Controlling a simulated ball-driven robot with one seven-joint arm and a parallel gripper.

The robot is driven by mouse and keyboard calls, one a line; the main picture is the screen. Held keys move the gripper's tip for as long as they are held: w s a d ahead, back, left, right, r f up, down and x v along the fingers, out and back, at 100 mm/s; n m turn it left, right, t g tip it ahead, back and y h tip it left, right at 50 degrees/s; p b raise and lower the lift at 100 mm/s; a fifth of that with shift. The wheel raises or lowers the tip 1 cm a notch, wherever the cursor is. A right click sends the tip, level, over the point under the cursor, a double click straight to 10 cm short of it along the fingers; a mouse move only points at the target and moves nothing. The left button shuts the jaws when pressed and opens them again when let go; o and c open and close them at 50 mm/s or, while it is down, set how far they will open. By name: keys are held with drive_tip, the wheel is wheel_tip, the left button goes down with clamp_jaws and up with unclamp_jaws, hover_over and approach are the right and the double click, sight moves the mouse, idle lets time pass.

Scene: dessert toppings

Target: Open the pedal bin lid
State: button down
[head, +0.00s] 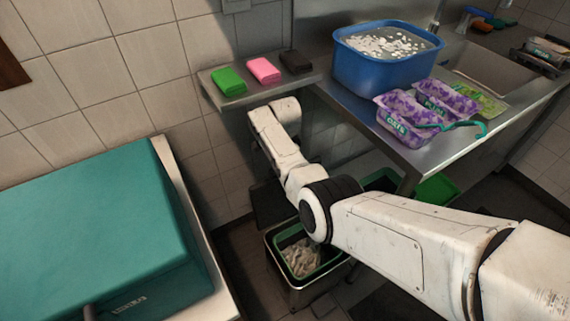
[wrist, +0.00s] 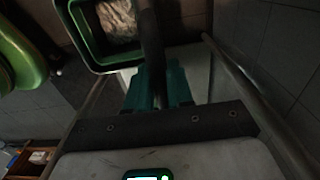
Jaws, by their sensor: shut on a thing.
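The pedal bin (head: 318,287) stands on the floor below the small shelf in the head view. It has a metal body, a green inner rim and crumpled pale waste inside. Its dark lid (head: 270,206) is raised at the back, so the bin's mouth is uncovered. In the wrist view my gripper (wrist: 158,90) has its teal fingers shut on the dark lid (wrist: 151,45), which shows as a narrow band between them. The bin's green rim (wrist: 88,48) and waste are beside it there. In the head view my arm hides the gripper.
A steel table (head: 437,157) on the right holds a blue tub (head: 370,72) and purple packs (head: 402,121). A small shelf (head: 240,98) with colored blocks is above the bin. A teal box (head: 90,230) stands at left. A green container (head: 437,190) is under the table.

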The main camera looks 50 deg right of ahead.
drive_tip(key=c, duration=1.2)
unclamp_jaws()
drive_tip(key=shift+o, duration=0.2)
drive_tip(key=shift+r, duration=0.1)
wheel_tip(320, 180, up, 11)
drive_tip(key=shift+f+p, duration=0.2)
drive_tip(key=shift+p, duration=0.6)
